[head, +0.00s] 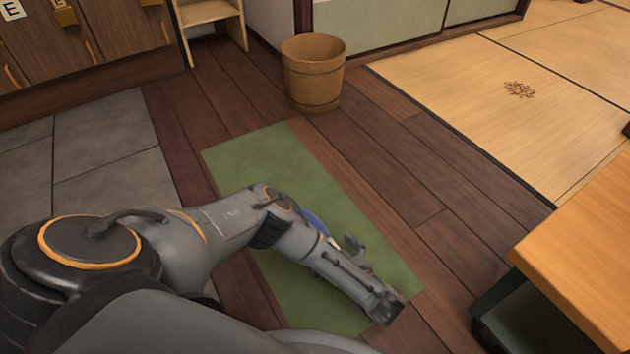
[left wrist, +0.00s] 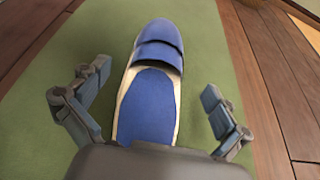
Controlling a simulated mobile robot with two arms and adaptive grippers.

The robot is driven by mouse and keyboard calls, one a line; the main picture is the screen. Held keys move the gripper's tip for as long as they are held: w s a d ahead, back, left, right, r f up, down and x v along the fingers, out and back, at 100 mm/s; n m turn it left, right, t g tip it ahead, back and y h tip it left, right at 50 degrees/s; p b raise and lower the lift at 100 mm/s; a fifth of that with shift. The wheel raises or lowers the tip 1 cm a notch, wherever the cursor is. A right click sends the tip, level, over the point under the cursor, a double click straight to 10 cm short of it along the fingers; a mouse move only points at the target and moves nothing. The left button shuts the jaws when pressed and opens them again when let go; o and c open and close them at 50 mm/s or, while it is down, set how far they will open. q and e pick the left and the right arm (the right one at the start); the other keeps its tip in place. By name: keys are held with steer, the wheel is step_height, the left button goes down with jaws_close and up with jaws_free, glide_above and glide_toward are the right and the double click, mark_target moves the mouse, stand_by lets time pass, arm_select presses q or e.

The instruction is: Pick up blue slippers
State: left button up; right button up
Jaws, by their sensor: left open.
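A blue slipper (left wrist: 147,100) with a pale edge lies on the green mat (left wrist: 35,140) in the left wrist view. My left gripper (left wrist: 150,108) is open, with one finger on each side of the slipper and neither visibly touching it. In the head view my left arm covers most of the slipper, and only a bit of blue (head: 322,232) shows beside the forearm. The left gripper (head: 368,258) is partly hidden behind its own wrist there. I see only one slipper clearly. My right gripper is in neither view.
A wooden bucket (head: 313,75) stands past the mat's far end. A wooden table (head: 585,250) is at the right. Dark floorboards (head: 400,170) right of the mat are clear.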

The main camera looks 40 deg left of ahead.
mark_target(312, 219)
arm_select(q)
steer(key=shift+w+a+f, duration=0.15)
steer(key=shift+a+f, duration=0.1)
steer(key=shift+a, duration=0.15)
steer(key=b+x, duration=0.4)
steer(key=shift+d+f, duration=0.15)
steer(key=shift+f, duration=0.1)
steer(key=shift+w+a+b, duration=0.15)
steer(key=shift+a+b, duration=0.25)
steer(key=shift+a, duration=0.1)
steer(key=c, duration=1.2)
steer(key=shift+r, duration=0.1)
